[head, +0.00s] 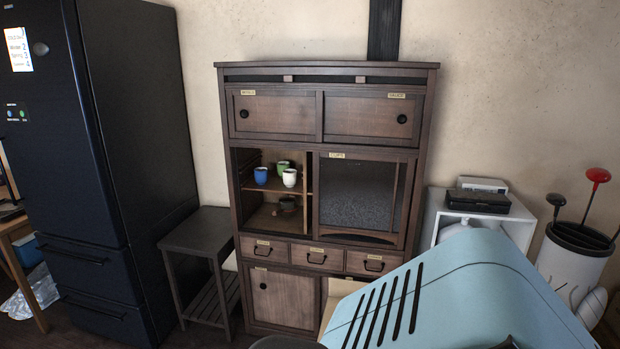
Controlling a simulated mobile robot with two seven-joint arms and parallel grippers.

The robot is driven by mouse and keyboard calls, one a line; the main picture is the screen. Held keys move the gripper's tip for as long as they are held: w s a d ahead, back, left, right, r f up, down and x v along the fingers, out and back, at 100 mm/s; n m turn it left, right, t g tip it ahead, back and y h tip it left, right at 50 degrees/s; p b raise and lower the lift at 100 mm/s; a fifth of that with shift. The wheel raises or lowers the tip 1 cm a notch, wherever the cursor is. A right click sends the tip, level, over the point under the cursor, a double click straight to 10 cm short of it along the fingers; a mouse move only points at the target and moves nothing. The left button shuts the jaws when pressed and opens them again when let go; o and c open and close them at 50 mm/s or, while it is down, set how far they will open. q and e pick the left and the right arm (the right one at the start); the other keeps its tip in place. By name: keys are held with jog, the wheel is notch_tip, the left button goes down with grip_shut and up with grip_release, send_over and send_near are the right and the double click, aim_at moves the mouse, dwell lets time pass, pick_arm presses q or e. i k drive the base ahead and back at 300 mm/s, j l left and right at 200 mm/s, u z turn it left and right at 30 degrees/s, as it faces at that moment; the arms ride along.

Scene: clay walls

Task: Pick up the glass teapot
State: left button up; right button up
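I cannot make out a glass teapot in the head view. A wooden cabinet (308,136) stands against the wall, and its middle left compartment is open. A small dark vessel (288,204) sits on the compartment's floor; it is too dim and small to identify. The middle right compartment is covered by a sliding panel of dark textured glass (357,195), and what lies behind it is hidden. Neither of my grippers is in view.
Blue, green and white cups stand on the upper shelf. A low dark side table (200,232) and a tall dark fridge (130,130) stand left of the cabinet. A light-blue slotted surface blocks the lower right. A white utensil holder (572,262) stands at far right.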

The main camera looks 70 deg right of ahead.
aim_at(285, 211)
jog(key=z, duration=1.95)
